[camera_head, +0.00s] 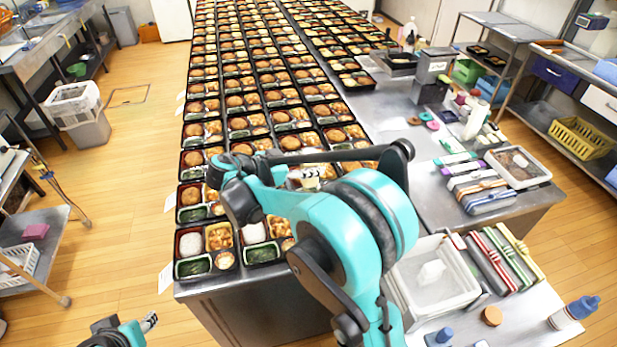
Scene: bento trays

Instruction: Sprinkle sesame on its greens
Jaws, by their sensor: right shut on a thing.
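The nearest bento tray (176,262) stands at the front left corner of the steel table, with white rice (190,242), an orange-brown dish and dark greens (195,266). A second tray beside it also has greens (262,254) at its front left. My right gripper (308,176) is above the near trays, behind my teal arm. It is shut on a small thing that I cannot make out. My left gripper (149,322) shows only in part at the bottom left, over the floor and away from the trays; its opening is unclear. I cannot tell whether any sesame lies on the greens.
Long rows of filled trays run to the back. A white bin (405,312), several striped cases (488,262), a clear-lidded box (518,168) and a blue-capped bottle (573,313) stand on the right. A steel cart (50,225) stands at left; wooden floor (125,180) is open beside the table.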

